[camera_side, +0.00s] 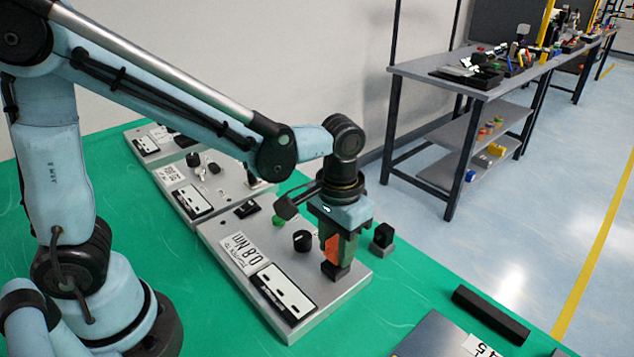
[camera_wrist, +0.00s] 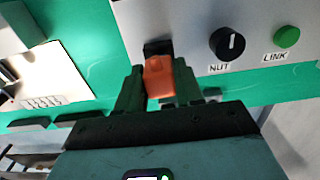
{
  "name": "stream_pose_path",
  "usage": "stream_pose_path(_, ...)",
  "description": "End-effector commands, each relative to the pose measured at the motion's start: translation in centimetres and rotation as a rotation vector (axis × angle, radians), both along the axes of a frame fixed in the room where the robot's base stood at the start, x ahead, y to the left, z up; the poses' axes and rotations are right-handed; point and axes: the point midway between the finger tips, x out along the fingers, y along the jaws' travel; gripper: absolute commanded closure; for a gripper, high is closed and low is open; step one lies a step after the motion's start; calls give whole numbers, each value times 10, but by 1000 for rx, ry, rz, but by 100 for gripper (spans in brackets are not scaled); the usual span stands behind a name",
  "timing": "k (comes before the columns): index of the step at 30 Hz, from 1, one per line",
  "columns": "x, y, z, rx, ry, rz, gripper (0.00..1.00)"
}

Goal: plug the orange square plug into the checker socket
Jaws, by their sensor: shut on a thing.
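My gripper (camera_side: 335,256) is shut on the orange square plug (camera_side: 332,246) over the right end of the nearest grey panel, pointing down. In the wrist view the plug (camera_wrist: 158,76) sits between my two dark green fingers (camera_wrist: 152,92). A black square socket (camera_wrist: 158,47) on the panel lies directly beyond the plug's far end. In the side view a black block (camera_side: 336,270) shows at the fingertips, against the panel top. The plug's tip meets or overlaps the socket in the picture; I cannot tell how far it is in.
A black block (camera_side: 383,238) stands on the green mat (camera_side: 420,275) to the right. A black bar (camera_side: 490,314) lies nearer.

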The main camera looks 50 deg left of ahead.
Motion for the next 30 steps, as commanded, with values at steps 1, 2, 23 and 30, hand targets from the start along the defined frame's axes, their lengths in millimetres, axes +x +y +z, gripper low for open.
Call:
stream_pose_path(1, 0, 0, -1, 0, 0, 0, 94)
stream_pose_path(2, 0, 0, -2, 0, 0, 0, 94)
stream_pose_path(23, 0, 0, -13, 0, 0, 0, 38)
stream_pose_path(30, 0, 0, -13, 0, 0, 0, 34)
